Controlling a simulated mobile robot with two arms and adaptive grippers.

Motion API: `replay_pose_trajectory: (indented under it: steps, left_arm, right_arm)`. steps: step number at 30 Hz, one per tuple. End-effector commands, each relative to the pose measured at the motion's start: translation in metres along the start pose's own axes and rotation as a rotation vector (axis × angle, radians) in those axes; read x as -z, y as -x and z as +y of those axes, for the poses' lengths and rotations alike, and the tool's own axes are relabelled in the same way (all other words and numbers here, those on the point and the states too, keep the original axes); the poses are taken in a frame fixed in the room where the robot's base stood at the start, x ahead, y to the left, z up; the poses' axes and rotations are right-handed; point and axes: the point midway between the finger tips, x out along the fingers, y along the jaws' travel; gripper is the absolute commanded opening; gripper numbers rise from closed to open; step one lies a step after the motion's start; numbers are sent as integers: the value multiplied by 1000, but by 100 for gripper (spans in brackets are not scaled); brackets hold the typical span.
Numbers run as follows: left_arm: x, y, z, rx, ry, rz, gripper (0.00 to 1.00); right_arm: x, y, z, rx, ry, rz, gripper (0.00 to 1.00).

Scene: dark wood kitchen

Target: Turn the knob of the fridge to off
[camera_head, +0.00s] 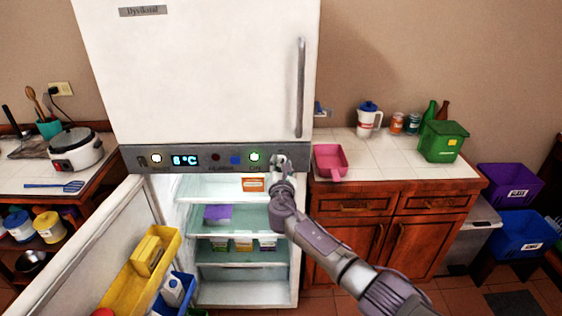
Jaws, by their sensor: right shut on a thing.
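The white fridge (200,75) stands in the middle, with its upper door shut and its lower door (85,245) swung open to the left. A grey control panel (215,158) runs between them, with a display (185,160) reading 6°C and several round lights and buttons. My right gripper (281,162) is at the right end of this panel. It is shut on the knob there, which the fingers mostly hide, so I cannot tell its setting. My left gripper is not in view.
The open lower door holds a yellow bin (140,272) and fills the lower left. A counter (400,160) with a pink scoop (329,160), a jug (368,119) and a green box (443,141) stands to the right. A rice cooker (75,150) is at the left.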

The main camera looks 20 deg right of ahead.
Motion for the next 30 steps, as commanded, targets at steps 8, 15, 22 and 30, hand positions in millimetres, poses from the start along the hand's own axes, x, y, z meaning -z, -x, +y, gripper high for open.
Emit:
replay_pose_trajectory:
  steps: [8,15,22,30]
  left_arm:
    - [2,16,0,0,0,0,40]
    - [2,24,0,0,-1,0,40]
    - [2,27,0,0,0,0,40]
    - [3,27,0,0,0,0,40]
  right_arm:
    - [0,1,0,0,237,5,4]
    - [2,1,0,0,378,6,4]
    - [3,1,-1,0,451,6,4]
    - [4,1,-1,1,472,6,4]
